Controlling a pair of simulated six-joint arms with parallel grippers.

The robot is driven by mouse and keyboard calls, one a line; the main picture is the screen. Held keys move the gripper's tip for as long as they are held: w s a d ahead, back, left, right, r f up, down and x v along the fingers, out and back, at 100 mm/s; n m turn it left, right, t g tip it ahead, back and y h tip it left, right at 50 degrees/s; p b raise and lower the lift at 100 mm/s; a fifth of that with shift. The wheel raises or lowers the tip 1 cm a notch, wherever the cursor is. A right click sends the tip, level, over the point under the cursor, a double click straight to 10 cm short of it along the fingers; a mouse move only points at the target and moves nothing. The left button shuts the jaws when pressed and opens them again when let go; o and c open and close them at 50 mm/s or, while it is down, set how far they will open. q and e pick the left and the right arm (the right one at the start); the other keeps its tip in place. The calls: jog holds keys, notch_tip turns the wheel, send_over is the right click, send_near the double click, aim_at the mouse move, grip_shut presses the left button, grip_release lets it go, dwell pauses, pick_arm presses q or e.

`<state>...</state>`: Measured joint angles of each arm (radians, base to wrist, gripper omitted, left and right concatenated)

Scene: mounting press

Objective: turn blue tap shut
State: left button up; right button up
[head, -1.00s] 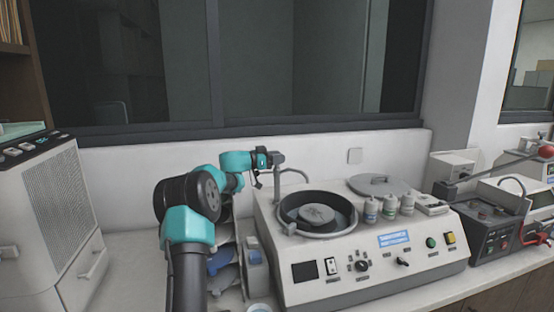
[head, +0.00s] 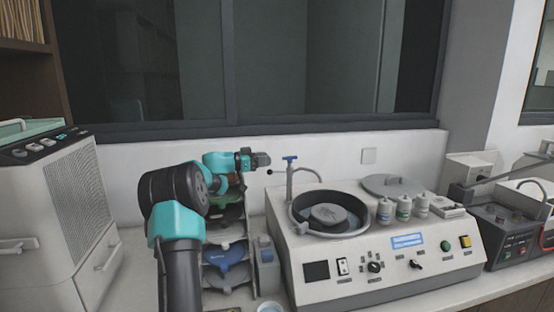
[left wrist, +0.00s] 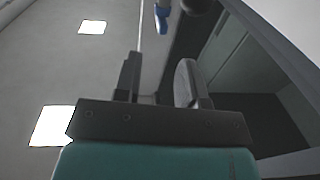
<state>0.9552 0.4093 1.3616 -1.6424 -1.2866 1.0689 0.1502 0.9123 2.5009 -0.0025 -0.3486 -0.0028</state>
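The blue tap (head: 290,158) is a small T-shaped blue handle on top of a grey upright pipe with a curved spout, at the left back of the grinding machine (head: 385,270). My left gripper (head: 266,159) is just left of the blue tap at about its height, with a gap between them. In the left wrist view the gripper's two fingers (left wrist: 160,78) stand apart with nothing between them. The blue handle (left wrist: 162,18) shows beyond the fingertips, near the top edge. My right gripper is not in view.
A short lever with a black knob (head: 269,171) sticks out left of the pipe. The machine's round bowl (head: 300,222) lies under the spout. Several bottles (head: 404,208) and a grey lid (head: 388,185) are on its top. A rack of coloured discs (head: 226,255) stands below my left arm.

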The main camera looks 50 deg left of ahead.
pick_arm(q)
jog(key=v, duration=0.7)
dwell(0.3)
